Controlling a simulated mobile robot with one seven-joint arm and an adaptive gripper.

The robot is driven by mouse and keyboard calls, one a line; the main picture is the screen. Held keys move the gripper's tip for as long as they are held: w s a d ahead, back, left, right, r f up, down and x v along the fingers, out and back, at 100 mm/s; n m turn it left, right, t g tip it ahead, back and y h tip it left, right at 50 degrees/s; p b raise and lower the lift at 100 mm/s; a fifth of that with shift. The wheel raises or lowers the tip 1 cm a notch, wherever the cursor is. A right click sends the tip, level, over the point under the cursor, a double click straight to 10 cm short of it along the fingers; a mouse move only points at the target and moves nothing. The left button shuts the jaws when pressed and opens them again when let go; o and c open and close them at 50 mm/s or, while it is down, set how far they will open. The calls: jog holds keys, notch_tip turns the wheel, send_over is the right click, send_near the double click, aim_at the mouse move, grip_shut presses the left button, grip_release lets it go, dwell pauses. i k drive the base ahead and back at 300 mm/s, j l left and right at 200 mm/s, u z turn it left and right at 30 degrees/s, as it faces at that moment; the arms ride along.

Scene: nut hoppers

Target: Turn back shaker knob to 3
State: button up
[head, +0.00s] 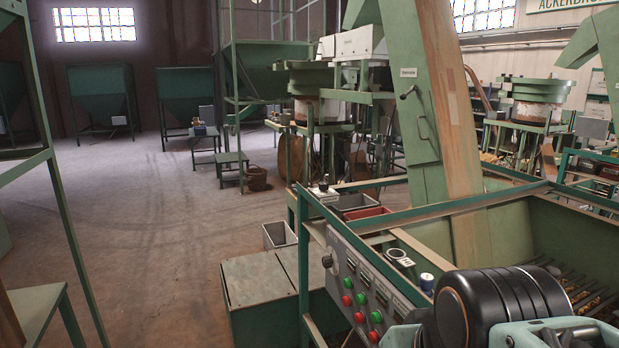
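My arm's thick black joint fills the lower right and hides the near end of the panel. My gripper is not in view.
A green hopper (571,237) with a steep conveyor chute (449,150) stands behind the panel. A round dark-rimmed part (400,257) and a blue-topped part (427,281) sit near the panel. A low green cabinet (257,279) stands left. Concrete floor (150,230) is open further left.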

aim_at(323, 187)
jog(key=i+j+z, duration=0.2)
jog(key=i+j, duration=0.35)
jog(key=i, duration=0.25)
jog(key=i+j+z, duration=0.2)
jog(key=i+j, duration=0.5)
